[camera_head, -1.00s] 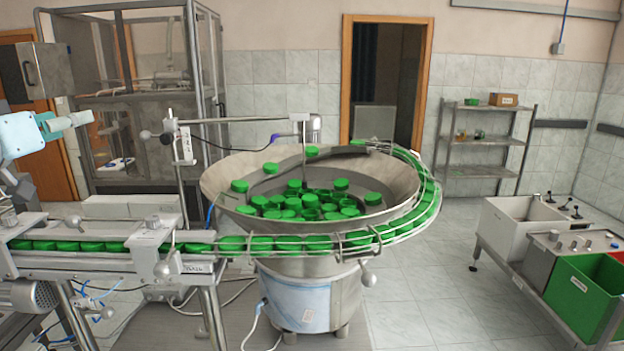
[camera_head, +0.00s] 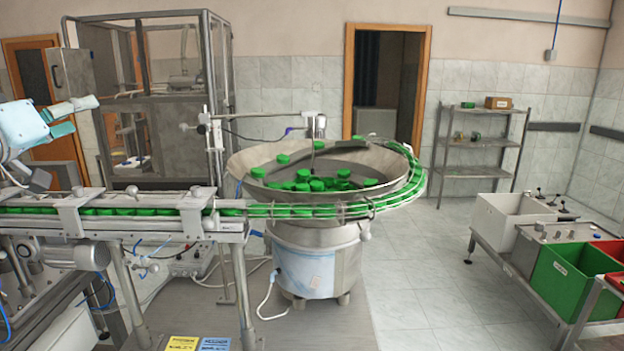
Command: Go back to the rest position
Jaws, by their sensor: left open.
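My left gripper (camera_head: 78,117) is at the left edge of the head view, raised above the conveyor (camera_head: 100,225). Its light fingers are spread and nothing shows between them. Green caps (camera_head: 315,184) lie in the round steel feeder bowl (camera_head: 250,157), to the right of my gripper and well apart from it. A row of green caps (camera_head: 125,211) sits along the conveyor track below my gripper. My right gripper is not in view.
A green bin (camera_head: 565,280), a red bin (camera_head: 612,250) and a white bin (camera_head: 492,220) stand on a cart at the right. A shelf (camera_head: 478,172) is against the back wall. The tiled floor (camera_head: 430,285) between feeder and cart is clear.

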